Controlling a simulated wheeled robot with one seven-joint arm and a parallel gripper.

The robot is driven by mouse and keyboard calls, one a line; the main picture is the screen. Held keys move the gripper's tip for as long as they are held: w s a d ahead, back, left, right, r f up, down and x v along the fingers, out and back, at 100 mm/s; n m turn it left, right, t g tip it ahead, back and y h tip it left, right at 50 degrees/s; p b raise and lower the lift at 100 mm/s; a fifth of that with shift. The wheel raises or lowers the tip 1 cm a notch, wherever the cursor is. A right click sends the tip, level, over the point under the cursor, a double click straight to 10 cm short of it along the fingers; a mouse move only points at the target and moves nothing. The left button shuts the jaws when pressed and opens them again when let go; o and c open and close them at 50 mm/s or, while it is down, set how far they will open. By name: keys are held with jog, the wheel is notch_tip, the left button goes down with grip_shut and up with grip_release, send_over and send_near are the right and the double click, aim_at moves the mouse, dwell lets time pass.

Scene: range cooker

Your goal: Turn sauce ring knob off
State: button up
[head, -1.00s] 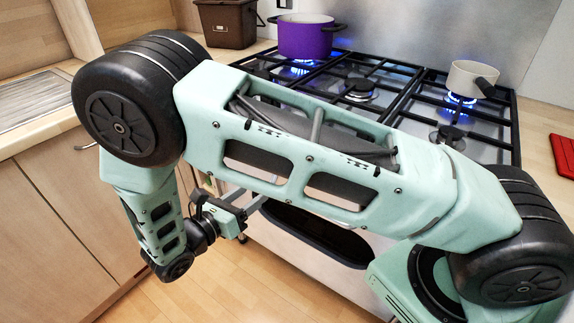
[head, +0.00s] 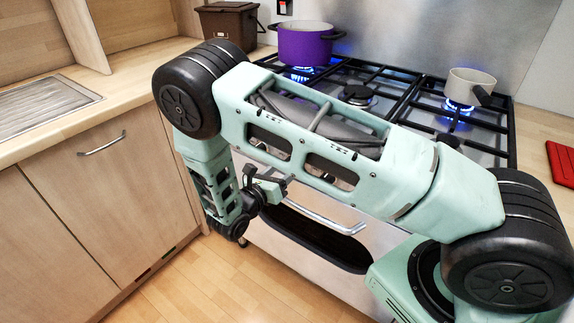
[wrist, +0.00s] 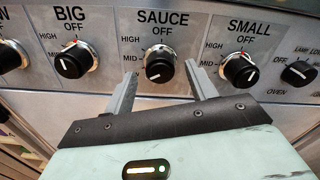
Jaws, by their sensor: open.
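The sauce knob (wrist: 160,66) is a black round knob on the steel panel, under the words SAUCE and OFF, in the middle of the wrist view. Its white mark is in the lower part of the knob, not up at OFF. My gripper (wrist: 164,70) is open, its two grey fingers apart on the left and right of the sauce knob in the picture. I cannot tell whether either finger touches it. In the head view my own arm hides the knob panel.
The big knob (wrist: 73,61) and small knob (wrist: 240,69) flank it closely. The oven knob (wrist: 298,73) is at far right. A purple pot (head: 303,45) and a pale saucepan (head: 470,88) stand over blue flames. An oven handle (head: 325,218) lies below.

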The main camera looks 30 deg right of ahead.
jog(key=shift+x, duration=1.2)
jog(key=c, duration=1)
